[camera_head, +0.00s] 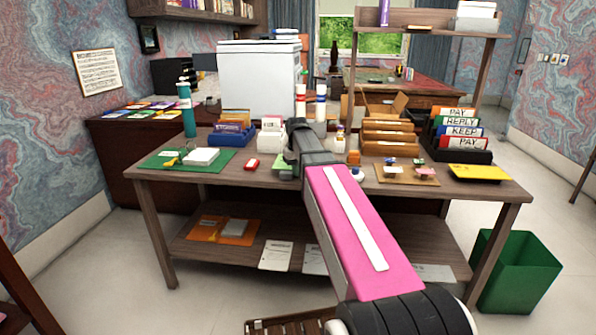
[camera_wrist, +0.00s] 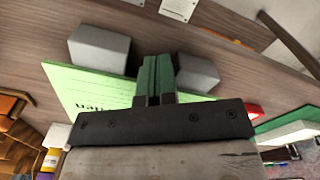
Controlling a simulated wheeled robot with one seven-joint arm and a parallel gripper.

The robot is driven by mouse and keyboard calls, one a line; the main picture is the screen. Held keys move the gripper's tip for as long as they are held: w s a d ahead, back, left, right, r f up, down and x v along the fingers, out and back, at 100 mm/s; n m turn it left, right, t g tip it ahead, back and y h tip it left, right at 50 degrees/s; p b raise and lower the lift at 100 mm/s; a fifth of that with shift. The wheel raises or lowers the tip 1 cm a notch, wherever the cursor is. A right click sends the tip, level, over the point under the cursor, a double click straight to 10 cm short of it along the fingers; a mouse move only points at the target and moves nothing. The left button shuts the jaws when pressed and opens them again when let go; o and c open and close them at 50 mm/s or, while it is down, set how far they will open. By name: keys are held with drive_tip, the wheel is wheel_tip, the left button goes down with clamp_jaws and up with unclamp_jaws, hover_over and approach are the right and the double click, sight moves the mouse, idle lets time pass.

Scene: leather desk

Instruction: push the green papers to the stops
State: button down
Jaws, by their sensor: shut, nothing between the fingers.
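The green papers (camera_wrist: 95,92), with dark printed writing, lie flat on the desk under my gripper in the wrist view. Two grey blocks, the left stop (camera_wrist: 100,48) and the right stop (camera_wrist: 197,73), stand along the papers' upper edge. The edge looks very close to both blocks; I cannot tell whether it touches. My gripper (camera_wrist: 156,78) is shut, its green fingertips together between the two blocks, over the papers' edge and holding nothing. In the head view my gripper (camera_head: 292,158) is low over the desk, and my arm hides most of the papers.
A red item (camera_head: 252,164) and a green mat (camera_head: 165,160) with a white pad lie to the left. A white bin of cards (camera_head: 271,140) stands behind. A brown board (camera_head: 405,180) with small items and a yellow tray (camera_head: 479,172) are to the right.

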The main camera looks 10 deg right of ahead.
drive_tip(key=shift+w+d, duration=0.1)
drive_tip(key=shift+w, duration=0.2)
drive_tip(key=shift+s, duration=0.25)
drive_tip(key=shift+s+a, duration=0.2)
drive_tip(key=shift+s, duration=0.15)
drive_tip(key=shift+s, duration=0.15)
drive_tip(key=shift+r, duration=0.1)
wheel_tip(320, 180, up, 7)
idle(1.3)
